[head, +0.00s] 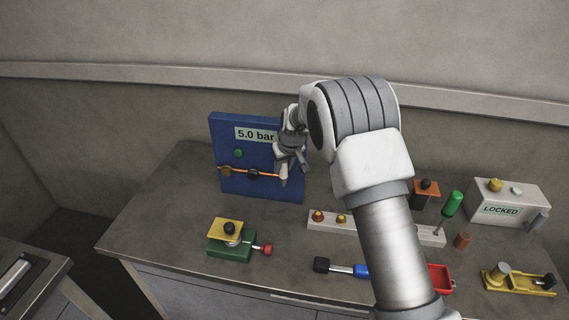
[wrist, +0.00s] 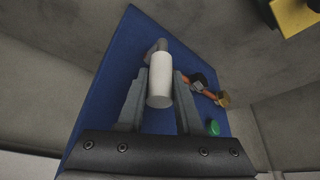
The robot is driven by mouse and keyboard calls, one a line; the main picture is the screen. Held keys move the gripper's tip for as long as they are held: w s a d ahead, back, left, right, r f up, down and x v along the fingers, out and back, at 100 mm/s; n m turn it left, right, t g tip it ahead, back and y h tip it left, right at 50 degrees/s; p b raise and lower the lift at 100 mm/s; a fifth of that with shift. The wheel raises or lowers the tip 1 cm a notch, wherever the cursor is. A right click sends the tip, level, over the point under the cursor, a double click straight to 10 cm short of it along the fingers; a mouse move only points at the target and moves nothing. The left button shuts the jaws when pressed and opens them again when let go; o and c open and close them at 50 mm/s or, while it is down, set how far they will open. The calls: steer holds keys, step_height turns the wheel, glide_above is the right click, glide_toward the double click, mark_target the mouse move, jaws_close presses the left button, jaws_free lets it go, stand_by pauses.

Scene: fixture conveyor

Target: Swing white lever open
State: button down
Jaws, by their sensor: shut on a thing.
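The white lever (wrist: 160,82) is a short white cylinder with a grey stub at its far end, in front of the blue panel (wrist: 112,62). My gripper (wrist: 159,90) is shut on the white lever, with one grey finger on each side of it. In the head view my gripper (head: 289,160) is at the right side of the upright blue panel (head: 222,142), below the "5.0 bar" label (head: 254,135). There my gripper mostly hides the lever, and its angle is hard to tell.
An orange pipe (head: 262,174) with dark fittings and a green button (head: 238,153) are on the panel. A green block with a yellow plate (head: 229,227) stands in front. A pale strip (head: 317,219), a red tray (head: 440,279) and a "LOCKED" box (head: 505,208) are to the right.

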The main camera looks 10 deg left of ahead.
stand_by(0.3)
steer(key=c, duration=0.8)
jaws_free()
steer(key=shift+c, duration=0.2)
steer(key=b+v, duration=0.2)
steer(key=v, duration=1.5)
steer(key=shift+s+d+r, duration=0.1)
